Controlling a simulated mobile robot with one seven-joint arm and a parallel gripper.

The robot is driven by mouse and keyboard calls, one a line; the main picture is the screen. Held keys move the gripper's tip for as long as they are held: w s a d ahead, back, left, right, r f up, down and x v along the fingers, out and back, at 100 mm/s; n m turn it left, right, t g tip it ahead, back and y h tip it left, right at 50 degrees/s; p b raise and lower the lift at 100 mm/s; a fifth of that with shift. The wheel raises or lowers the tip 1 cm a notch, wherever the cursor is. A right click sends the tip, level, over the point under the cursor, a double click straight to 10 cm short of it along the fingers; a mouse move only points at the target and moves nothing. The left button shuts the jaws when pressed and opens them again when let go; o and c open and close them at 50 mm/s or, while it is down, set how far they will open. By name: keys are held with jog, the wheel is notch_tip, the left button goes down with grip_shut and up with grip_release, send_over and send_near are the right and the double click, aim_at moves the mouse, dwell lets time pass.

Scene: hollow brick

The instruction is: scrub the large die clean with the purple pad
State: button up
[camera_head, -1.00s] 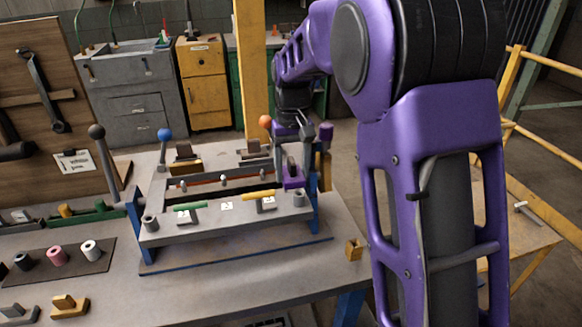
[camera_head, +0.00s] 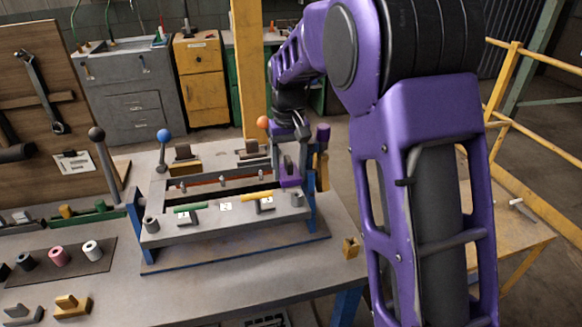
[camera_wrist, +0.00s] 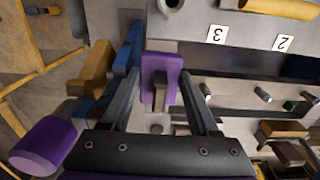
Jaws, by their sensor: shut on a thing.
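The purple pad (camera_wrist: 160,72) is a block with a grey-brown grip (camera_wrist: 159,97). My gripper (camera_wrist: 160,103) is shut on that grip, and the pad shows beyond the fingertips. In the head view the pad (camera_head: 290,181) is at the right end of the grey bench fixture (camera_head: 222,230), near its right blue post. My gripper (camera_head: 290,160) is partly hidden there by its own wrist. I cannot tell which part of the fixture is the large die, nor whether the pad touches it.
The fixture's front plate has numbered labels (camera_head: 226,207), a green bar (camera_head: 190,208) and a yellow bar (camera_head: 257,196). Levers with blue (camera_head: 164,136) and orange (camera_head: 263,123) knobs rise behind it. A purple handle (camera_wrist: 42,146) is close to my gripper.

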aim_at(293, 177)
jog(key=shift+w+a+f, duration=0.1)
jog(key=shift+w+a, duration=0.05)
jog(key=shift+w, duration=0.5)
jog(key=shift+w+a+f, duration=0.1)
jog(key=shift+w, duration=0.55)
jog(key=shift+w+a+r, duration=0.1)
jog(key=shift+w+a, duration=0.05)
jog(key=shift+w, duration=0.6)
jog(key=shift+w+a, duration=0.15)
jog(key=shift+w, duration=0.55)
jog(key=shift+s+d+r+b, duration=0.1)
jog(key=shift+s+d+b, duration=0.1)
jog(key=shift+s, duration=0.55)
jog(key=shift+s+d+r+b, duration=0.1)
jog(key=shift+s+b, duration=0.1)
jog(key=shift+s, duration=0.5)
jog(key=shift+s+d+f+b, duration=0.1)
jog(key=shift+s+d+b, duration=0.2)
jog(key=shift+s, duration=0.55)
jog(key=shift+s+d+f+b, duration=0.1)
jog(key=shift+s+b, duration=0.3)
jog(key=shift+s, duration=0.45)
jog(key=shift+s+d+b, duration=0.2)
jog(key=shift+s+b, duration=0.1)
jog(key=shift+s, duration=1)
notch_tip(293, 177, up, 5)
jog(key=p, duration=0.3)
jog(key=shift+f+p, duration=0.2)
jog(key=shift+p, duration=0.1)
jog(key=shift+r, duration=0.8)
